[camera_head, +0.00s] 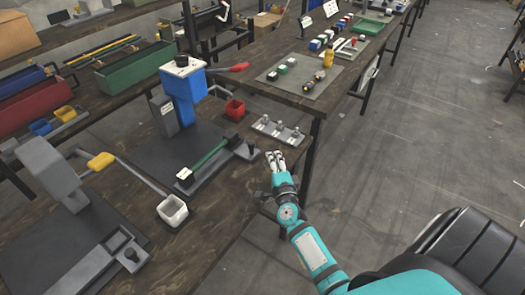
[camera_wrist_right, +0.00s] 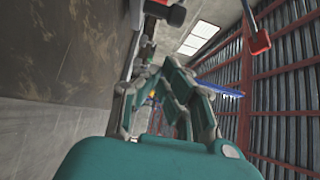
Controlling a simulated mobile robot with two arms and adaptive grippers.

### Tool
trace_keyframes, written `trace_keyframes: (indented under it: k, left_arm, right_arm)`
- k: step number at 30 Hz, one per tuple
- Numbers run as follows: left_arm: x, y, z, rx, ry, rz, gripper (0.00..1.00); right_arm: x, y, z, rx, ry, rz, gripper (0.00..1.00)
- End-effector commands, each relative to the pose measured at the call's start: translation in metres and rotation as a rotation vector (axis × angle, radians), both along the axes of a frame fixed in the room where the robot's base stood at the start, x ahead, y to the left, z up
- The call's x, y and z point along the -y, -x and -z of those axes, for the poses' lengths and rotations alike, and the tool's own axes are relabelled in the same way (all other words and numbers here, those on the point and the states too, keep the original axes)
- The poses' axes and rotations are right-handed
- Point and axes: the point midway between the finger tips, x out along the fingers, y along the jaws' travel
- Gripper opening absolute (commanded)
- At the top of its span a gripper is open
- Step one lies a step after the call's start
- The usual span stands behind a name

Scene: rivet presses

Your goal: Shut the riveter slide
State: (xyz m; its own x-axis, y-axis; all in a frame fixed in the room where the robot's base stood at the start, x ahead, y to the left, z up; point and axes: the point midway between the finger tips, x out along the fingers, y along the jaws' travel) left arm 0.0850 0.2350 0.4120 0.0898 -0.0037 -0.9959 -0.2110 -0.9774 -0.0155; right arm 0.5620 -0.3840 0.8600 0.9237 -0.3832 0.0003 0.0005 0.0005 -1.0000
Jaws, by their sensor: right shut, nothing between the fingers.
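The blue riveter (camera_head: 183,90) stands on a dark base plate on the wooden bench, with a red-tipped lever pointing right. In front of it lies a grey slide (camera_head: 207,162) with a green strip. A grey block with a small dark knob (camera_head: 238,143) is at the slide's right end. How far the slide is out I cannot tell. My right gripper (camera_head: 276,160) is shut and empty at the bench's right edge, to the right of the knob and apart from it. Its closed fingers also show in the right wrist view (camera_wrist_right: 165,95). My left gripper is not in view.

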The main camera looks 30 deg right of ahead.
Motion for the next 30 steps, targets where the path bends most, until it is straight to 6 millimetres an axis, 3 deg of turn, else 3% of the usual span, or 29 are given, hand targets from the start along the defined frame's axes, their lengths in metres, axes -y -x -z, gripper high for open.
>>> trace_keyframes:
  k: [3, 9, 25, 30]
  left_arm:
    - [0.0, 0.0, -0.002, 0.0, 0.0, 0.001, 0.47]
    - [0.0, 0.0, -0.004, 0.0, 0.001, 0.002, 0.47]
    - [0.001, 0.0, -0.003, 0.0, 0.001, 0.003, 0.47]
    - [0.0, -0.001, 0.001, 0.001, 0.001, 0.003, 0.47]
  right_arm:
    - [0.0, -0.022, -0.001, 0.0, -0.001, -0.002, 0.0]
    - [-0.009, -0.042, 0.0, -0.001, 0.0, 0.0, 0.0]
    - [-0.012, -0.048, 0.001, -0.001, 0.0, 0.0, 0.0]
    - [-0.018, -0.062, 0.001, 0.002, -0.001, 0.0, 0.0]
